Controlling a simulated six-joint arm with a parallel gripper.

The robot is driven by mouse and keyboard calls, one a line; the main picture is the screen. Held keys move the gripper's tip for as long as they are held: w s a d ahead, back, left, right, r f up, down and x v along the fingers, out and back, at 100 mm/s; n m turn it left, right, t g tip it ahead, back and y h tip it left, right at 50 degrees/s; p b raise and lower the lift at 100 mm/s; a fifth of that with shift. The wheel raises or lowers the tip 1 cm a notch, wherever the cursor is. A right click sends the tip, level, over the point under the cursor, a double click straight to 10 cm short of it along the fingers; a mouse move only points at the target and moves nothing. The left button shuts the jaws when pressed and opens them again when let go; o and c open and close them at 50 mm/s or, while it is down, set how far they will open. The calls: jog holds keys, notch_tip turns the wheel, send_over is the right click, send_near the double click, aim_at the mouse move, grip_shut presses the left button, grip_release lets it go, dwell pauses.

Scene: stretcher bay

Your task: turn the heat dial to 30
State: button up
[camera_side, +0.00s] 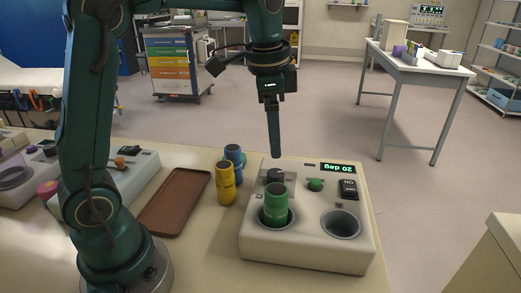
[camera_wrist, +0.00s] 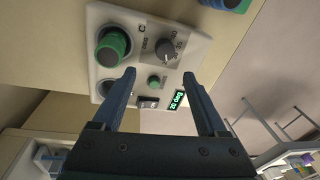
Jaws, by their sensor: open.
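The heat dial (camera_side: 276,175) is a dark knob on the top of a cream heater block (camera_side: 305,256). It also shows in the wrist view (camera_wrist: 166,50), with printed marks around it. The green display (camera_side: 336,168) reads 20 deg, upside down in the side view. My gripper (camera_side: 276,156) points down above the block, its tips close above the dial's area in the side view. In the wrist view my gripper's fingers (camera_wrist: 158,74) are apart with nothing between them, and the dial lies just beyond their tips. Neither finger visibly touches it.
The right well (camera_side: 341,224) is empty. A green button (camera_side: 315,184) and black switch (camera_side: 348,189) sit beside the dial. Yellow (camera_side: 225,184) and blue (camera_side: 233,160) tubes and a brown tray (camera_side: 174,205) are left.

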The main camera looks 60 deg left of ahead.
jog(key=g, duration=0.1)
send_over(276, 173)
notch_tip(276, 173, down, 4)
jog(key=shift+w+d+f, duration=0.1)
jog(key=shift+d, duration=0.05)
jog(key=shift+f+g, duration=0.3)
jog(key=shift+f, duration=2.55)
jog(key=shift+c, duration=0.3)
grip_shut()
